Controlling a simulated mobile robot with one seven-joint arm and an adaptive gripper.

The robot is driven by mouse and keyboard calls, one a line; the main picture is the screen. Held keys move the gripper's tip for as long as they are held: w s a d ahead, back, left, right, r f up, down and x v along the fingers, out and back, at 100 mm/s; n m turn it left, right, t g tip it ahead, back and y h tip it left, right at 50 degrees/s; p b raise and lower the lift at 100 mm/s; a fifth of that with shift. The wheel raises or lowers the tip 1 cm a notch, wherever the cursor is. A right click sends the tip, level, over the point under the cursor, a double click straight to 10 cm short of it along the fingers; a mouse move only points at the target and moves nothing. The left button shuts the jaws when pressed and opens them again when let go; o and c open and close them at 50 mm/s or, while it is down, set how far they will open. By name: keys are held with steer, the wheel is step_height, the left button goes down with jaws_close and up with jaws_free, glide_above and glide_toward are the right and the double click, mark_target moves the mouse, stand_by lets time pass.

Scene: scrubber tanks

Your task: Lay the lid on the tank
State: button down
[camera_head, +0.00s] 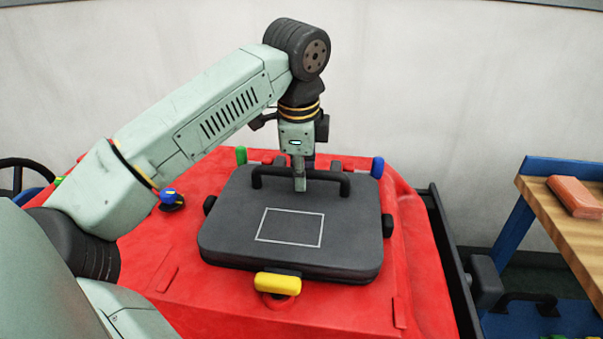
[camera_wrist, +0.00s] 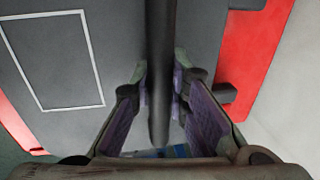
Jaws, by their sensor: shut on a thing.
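The dark grey lid (camera_head: 340,234) with a white rectangle outline lies flat on top of the red tank (camera_head: 190,262), or just above it; I cannot tell if it is fully seated. A black bar handle (camera_head: 262,178) runs along the lid's far side. My gripper (camera_head: 300,184) points down and is shut on this handle. In the wrist view my gripper (camera_wrist: 160,100) has its two fingers on either side of the handle (camera_wrist: 160,65), with the lid (camera_wrist: 115,40) behind. The tank's opening is hidden under the lid.
A yellow latch (camera_head: 278,283) is at the tank's front. Green (camera_head: 241,154) and blue (camera_head: 377,167) pieces stand behind the lid. A blue knob (camera_head: 168,196) is at left. A wooden-topped bench (camera_head: 565,220) with an orange block (camera_head: 575,196) stands at right.

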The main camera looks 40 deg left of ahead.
steer(key=shift+r, duration=0.15)
steer(key=c, duration=1.5)
jaws_free()
steer(key=shift+o, duration=0.3)
steer(key=o, duration=0.4)
steer(key=shift+o, duration=0.2)
steer(key=shift+s+d+r+p, duration=0.15)
steer(key=shift+r+p, duration=0.3)
steer(key=shift+r, duration=0.65)
steer(key=shift+s+d+r+p, duration=0.1)
steer(key=shift+s+r+p, duration=0.25)
steer(key=shift+r, duration=0.75)
steer(key=shift+w+r, duration=0.1)
steer(key=shift+r+p, duration=1.5)
steer(key=shift+r, duration=0.9)
